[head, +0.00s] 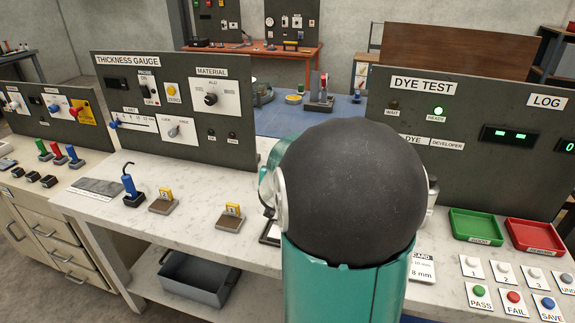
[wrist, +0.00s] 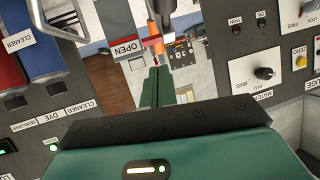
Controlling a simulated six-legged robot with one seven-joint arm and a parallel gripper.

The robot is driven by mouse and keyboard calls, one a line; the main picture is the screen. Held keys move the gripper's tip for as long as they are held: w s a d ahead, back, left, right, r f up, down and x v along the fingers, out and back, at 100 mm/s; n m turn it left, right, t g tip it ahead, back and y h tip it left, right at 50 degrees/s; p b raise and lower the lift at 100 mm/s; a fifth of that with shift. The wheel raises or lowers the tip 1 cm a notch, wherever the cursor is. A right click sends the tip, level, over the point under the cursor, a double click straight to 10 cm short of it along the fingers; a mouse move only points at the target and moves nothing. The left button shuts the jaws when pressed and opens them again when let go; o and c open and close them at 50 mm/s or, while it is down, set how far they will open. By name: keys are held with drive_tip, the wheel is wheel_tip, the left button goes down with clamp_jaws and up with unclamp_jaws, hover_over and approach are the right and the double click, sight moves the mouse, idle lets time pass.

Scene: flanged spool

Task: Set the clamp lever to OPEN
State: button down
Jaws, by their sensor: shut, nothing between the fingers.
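In the wrist view, a white OPEN label (wrist: 125,48) shows just beyond my gripper. Beside it, an upright bar with an orange-red part (wrist: 153,27), which looks like the clamp lever, is at the top middle. My gripper (wrist: 157,70) has its green fingers together, with nothing between them. The fingertips are close below the orange-red part in the picture; I cannot tell whether they touch it. In the head view, my own arm hides the clamp, the lever and the gripper.
The thickness gauge panel (head: 170,105) stands left and the dye test panel (head: 475,140) right of my arm. A green tray (head: 475,228) and a red tray (head: 535,237) lie on the right.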

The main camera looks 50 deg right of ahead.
drive_tip(key=x, duration=0.9)
drive_tip(key=shift+w+d+f, duration=0.15)
drive_tip(key=shift+w+d, duration=0.05)
drive_tip(key=shift+d, duration=0.05)
drive_tip(key=shift+d, duration=0.15)
drive_tip(key=shift+w+d+g+y, duration=0.35)
drive_tip(key=shift+d+g+y, duration=0.05)
drive_tip(key=shift+d+y, duration=0.1)
drive_tip(key=shift+w+d+f, duration=0.2)
drive_tip(key=shift+w+d, duration=0.05)
drive_tip(key=shift+d, duration=0.3)
drive_tip(key=shift+r, duration=0.1)
drive_tip(key=shift+s+r, duration=0.1)
drive_tip(key=shift+r, duration=0.05)
